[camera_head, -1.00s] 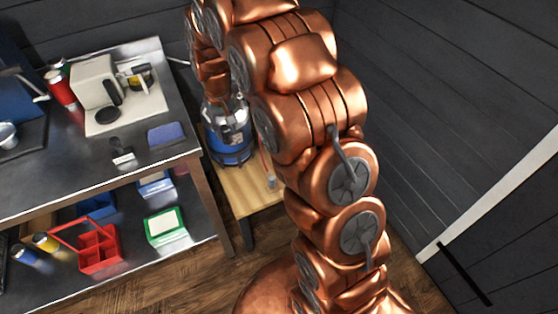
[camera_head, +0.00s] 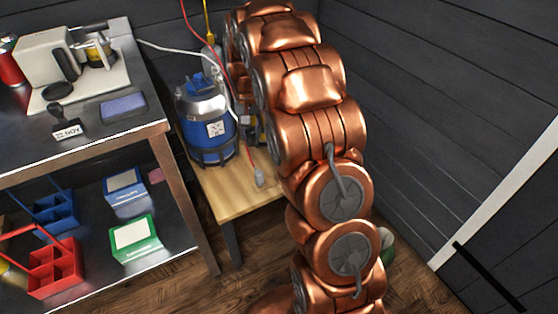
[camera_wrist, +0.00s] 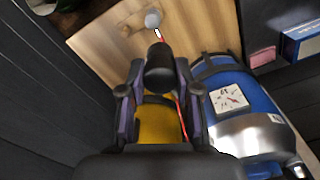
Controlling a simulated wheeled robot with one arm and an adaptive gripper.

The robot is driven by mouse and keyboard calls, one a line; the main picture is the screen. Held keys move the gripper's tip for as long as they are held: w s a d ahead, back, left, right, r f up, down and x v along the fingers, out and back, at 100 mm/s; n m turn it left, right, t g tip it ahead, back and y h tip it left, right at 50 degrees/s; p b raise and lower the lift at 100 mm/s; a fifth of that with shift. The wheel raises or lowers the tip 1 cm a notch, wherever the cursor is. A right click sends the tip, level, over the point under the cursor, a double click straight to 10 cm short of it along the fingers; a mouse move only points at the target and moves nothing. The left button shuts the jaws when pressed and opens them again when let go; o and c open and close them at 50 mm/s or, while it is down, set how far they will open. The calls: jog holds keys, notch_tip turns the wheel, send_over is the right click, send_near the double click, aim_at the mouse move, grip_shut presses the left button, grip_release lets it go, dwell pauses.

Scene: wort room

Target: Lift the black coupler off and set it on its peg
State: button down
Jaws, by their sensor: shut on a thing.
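In the wrist view my gripper (camera_wrist: 160,92) is shut on a black cylindrical piece (camera_wrist: 160,66), which looks like the black coupler. A thin red line runs by it. The blue keg (camera_wrist: 238,105) with a white label stands right of the gripper, apart from the held piece. In the head view the keg (camera_head: 205,125) stands on a wooden stand (camera_head: 238,195), left of my arm. My arm hides most of the gripper and the held piece there.
A yellow thing (camera_wrist: 158,124) shows behind my fingers in the wrist view. Red, yellow and white lines run above the keg. A steel bench (camera_head: 110,130) stands left; a dark wall (camera_head: 430,110) stands right.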

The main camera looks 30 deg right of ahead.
jog(key=s+d+f+m+b, duration=0.1)
jog(key=d+f+m+b, duration=0.2)
jog(key=d+f+b, duration=0.6)
jog(key=shift+s+d+f+m+b, duration=0.2)
jog(key=shift+f+m+b, duration=0.1)
jog(key=shift+f+b, duration=1.05)
jog(key=shift+f+b, duration=1.35)
jog(key=shift+f, duration=0.85)
jog(key=shift+f, duration=0.35)
jog(key=shift+p, duration=0.6)
jog(key=shift+f+p, duration=0.65)
jog(key=shift+f, duration=0.65)
jog(key=shift+c, duration=0.9)
grip_release()
